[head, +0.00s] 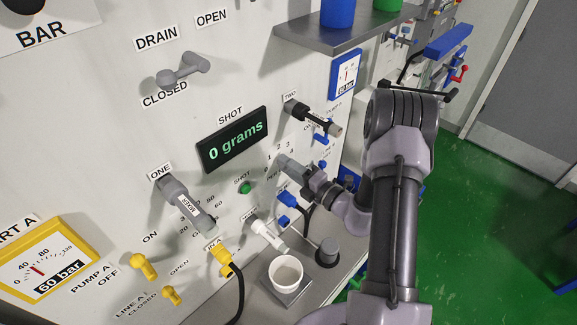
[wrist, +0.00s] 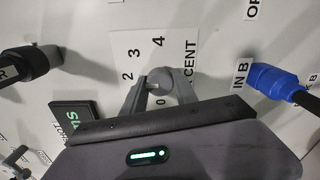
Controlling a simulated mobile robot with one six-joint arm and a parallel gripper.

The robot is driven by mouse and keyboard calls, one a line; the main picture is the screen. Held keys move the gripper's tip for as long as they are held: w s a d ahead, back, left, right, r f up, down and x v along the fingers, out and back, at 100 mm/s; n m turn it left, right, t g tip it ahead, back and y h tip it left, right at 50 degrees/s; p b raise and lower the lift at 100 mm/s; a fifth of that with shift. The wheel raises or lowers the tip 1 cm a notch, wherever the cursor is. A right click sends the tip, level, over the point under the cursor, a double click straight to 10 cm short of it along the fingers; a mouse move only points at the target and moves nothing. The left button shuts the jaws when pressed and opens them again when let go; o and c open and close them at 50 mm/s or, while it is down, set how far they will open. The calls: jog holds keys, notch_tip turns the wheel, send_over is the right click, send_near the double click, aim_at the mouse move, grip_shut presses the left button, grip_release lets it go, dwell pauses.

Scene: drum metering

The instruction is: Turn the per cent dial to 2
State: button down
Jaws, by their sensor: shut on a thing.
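The per cent dial is a small grey knob (wrist: 160,80) on a white scale plate in the wrist view. The figures 0, 2, 3 and 4 show around it; the 1 is hidden there. My gripper (wrist: 161,88) is shut on the dial, one finger on each side. I cannot make out which figure the dial points to. In the head view my gripper (head: 284,164) reaches the panel at the dial and largely covers it. The SHOT display (head: 235,140) reads 0 grams in green.
A grey valve handle (head: 187,204) marked ONE and a dark one (head: 313,117) marked TWO stick out nearby. A blue hose plug (wrist: 275,82) sits beside the IN B label. A white cup (head: 286,271) stands below on a metal shelf. Green floor is open at right.

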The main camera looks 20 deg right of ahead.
jog(key=c, duration=1)
grip_release()
jog(key=shift+o, duration=0.2)
jog(key=b+v, duration=0.1)
jog(key=v, duration=1.6)
jog(key=shift+s+b, duration=0.2)
jog(key=shift+b, duration=0.1)
